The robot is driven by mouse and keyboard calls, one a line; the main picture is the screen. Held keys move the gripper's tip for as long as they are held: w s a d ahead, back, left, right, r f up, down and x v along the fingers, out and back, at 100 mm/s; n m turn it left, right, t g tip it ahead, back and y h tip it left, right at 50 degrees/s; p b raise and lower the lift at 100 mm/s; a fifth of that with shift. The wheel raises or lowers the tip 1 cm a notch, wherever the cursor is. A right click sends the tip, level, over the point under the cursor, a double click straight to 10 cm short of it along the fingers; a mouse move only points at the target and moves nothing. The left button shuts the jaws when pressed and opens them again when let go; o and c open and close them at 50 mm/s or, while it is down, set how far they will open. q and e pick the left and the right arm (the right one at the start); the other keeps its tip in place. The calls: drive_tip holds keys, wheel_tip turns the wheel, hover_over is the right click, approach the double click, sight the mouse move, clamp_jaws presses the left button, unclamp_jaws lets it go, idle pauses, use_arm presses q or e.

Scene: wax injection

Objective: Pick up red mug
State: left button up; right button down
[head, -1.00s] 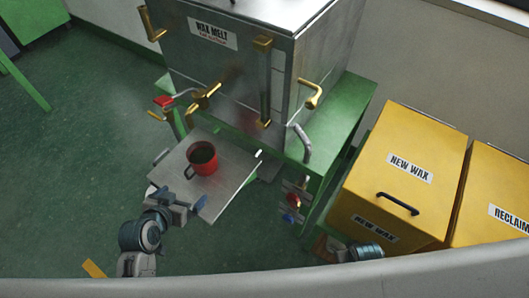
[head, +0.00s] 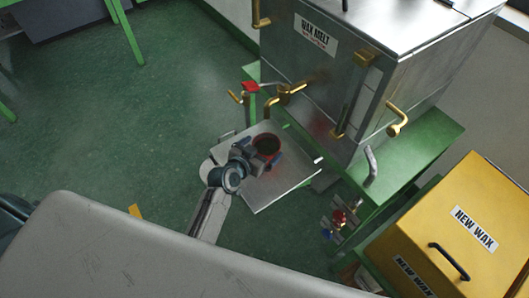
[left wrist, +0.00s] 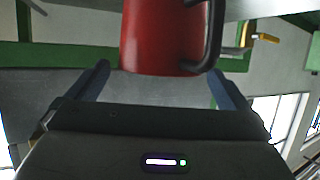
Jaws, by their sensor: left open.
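The red mug (head: 267,146) stands upright on the square metal tray (head: 291,180) below the wax melt tank, its dark opening facing up. My left gripper (head: 259,152) is open at the mug, on its near side, and hides part of it. In the left wrist view the red mug (left wrist: 160,38) shows between the two spread fingers of the left gripper (left wrist: 160,75), with its dark handle towards the right finger. I cannot tell whether a finger touches it. My right gripper is not in view.
The wax melt tank (head: 315,65) with brass handles and a red-handled valve (head: 250,87) stands just behind the tray. A green stand (head: 425,140) and yellow new wax bin (head: 450,225) are at the right. Green floor is open at the left.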

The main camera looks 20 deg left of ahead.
sight(273, 138)
use_arm(q)
drive_tip(key=shift+x, duration=1.55)
drive_tip(key=c, duration=1.2)
drive_tip(key=shift+c, duration=0.4)
drive_tip(key=shift+r, duration=0.1)
